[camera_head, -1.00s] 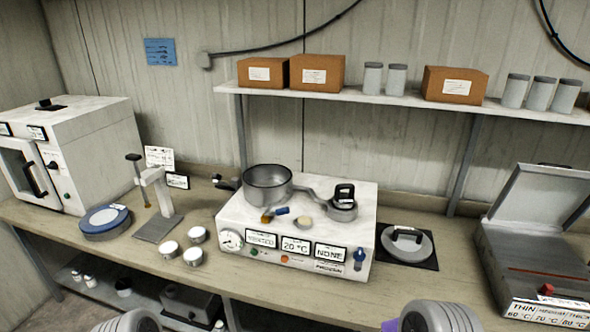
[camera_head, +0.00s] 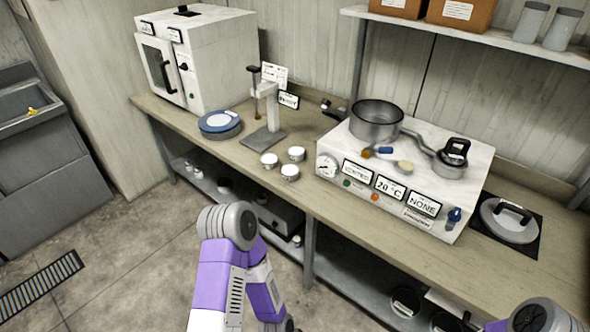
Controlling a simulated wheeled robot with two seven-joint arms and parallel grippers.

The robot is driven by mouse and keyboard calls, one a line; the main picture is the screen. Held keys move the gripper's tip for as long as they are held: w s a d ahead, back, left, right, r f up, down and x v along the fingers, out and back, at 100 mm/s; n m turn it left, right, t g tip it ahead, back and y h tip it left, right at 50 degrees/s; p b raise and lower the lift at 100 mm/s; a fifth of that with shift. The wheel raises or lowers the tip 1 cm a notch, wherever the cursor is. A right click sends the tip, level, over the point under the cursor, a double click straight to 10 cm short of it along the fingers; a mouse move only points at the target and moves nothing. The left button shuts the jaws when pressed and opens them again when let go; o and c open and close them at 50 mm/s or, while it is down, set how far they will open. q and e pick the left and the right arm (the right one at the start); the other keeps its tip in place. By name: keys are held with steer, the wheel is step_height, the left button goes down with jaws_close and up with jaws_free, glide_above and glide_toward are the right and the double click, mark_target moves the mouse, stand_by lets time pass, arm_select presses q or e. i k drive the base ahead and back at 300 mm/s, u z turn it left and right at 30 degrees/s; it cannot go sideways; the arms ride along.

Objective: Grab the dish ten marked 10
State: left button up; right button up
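Three small round dishes with pale tops stand on the bench in front of the press stand: a left one (camera_head: 269,160), a back right one (camera_head: 296,153) and a front one (camera_head: 289,173). Any number on them is too small to read, so I cannot tell which is marked 10. Small containers also sit on the lower shelf, with no readable marks. Parts of my purple and grey arms show at the bottom of the view, but neither gripper is visible. Nothing of mine touches the dishes.
The press stand (camera_head: 268,118) and a blue-topped round disc (camera_head: 219,123) are behind and left of the dishes. A white heating unit (camera_head: 334,150) with a pot (camera_head: 376,122) stands to their right. A white oven (camera_head: 220,60) is at the back left. Floor is open at left.

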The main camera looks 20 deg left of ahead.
mark_target(289, 172)
steer(key=u, duration=0.5)
steer(key=k, duration=0.6)
steer(key=u, duration=1.15)
steer(key=i, duration=1.15)
